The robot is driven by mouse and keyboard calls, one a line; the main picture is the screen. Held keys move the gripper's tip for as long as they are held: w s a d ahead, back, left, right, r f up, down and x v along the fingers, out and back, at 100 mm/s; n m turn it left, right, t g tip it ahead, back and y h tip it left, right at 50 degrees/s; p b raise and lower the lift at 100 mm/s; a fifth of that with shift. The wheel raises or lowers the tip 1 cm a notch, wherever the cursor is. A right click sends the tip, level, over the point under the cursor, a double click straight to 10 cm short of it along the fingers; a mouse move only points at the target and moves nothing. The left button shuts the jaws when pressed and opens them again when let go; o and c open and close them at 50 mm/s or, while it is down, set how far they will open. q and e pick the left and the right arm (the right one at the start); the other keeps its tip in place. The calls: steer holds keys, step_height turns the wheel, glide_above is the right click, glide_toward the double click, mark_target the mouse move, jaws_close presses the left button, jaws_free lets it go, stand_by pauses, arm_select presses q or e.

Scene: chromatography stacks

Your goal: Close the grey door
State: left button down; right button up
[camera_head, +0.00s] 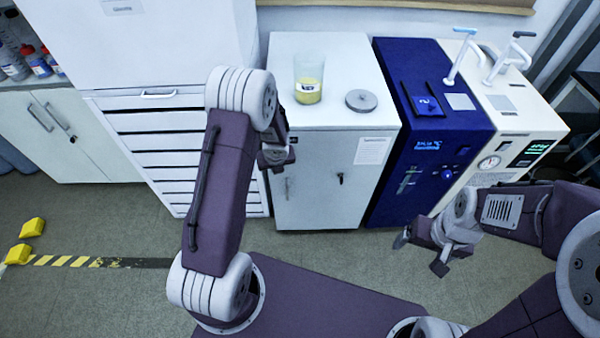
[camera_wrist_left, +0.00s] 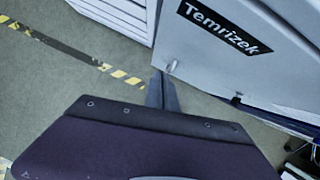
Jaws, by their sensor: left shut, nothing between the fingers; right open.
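The grey door (camera_head: 318,185) is the front of a low cabinet in the middle of the head view. It has a handle at its left and a dark lock, and looks about flush with the cabinet; I cannot tell if it is fully closed. My left gripper (camera_head: 277,158) is in front of its upper left part, partly hidden by its own arm. In the left wrist view its fingers (camera_wrist_left: 161,92) are together and empty, near a grey panel (camera_wrist_left: 235,75) labelled "Temrizek" with a small handle. My right gripper (camera_head: 421,254) is open and empty, in front of the blue machine.
A beaker with yellow contents (camera_head: 309,78) and a grey disc (camera_head: 361,101) stand on the cabinet. A blue machine (camera_head: 432,130) and a cream machine (camera_head: 510,125) stand to its right, a white drawer unit (camera_head: 165,135) to its left.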

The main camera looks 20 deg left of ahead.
arm_select(q)
steer(key=s+d+r+n+t+p, duration=0.1)
steer(key=s+d+r+n+p, duration=0.15)
steer(key=r, duration=0.65)
steer(key=s+d+r+n+p, duration=0.1)
steer(key=r+n+p, duration=0.15)
steer(key=r, duration=0.55)
steer(key=s+d+n+g+h, duration=0.1)
steer(key=s+d+n, duration=0.1)
steer(key=s+n, duration=0.5)
steer(key=s+d+n+g+h, duration=0.1)
steer(key=s+n, duration=0.6)
steer(key=n, duration=1)
steer(key=d+g, duration=0.1)
steer(key=d, duration=0.1)
steer(key=shift+s+d+f+n+h, duration=0.15)
steer(key=shift+s+d+n+h, duration=0.1)
steer(key=shift+d+n+h, duration=0.05)
arm_select(e)
steer(key=r, duration=0.1)
steer(key=w+r, duration=0.1)
steer(key=r, duration=0.3)
steer(key=shift+w+d, duration=0.1)
steer(key=shift+w, duration=0.2)
steer(key=shift+s, duration=0.1)
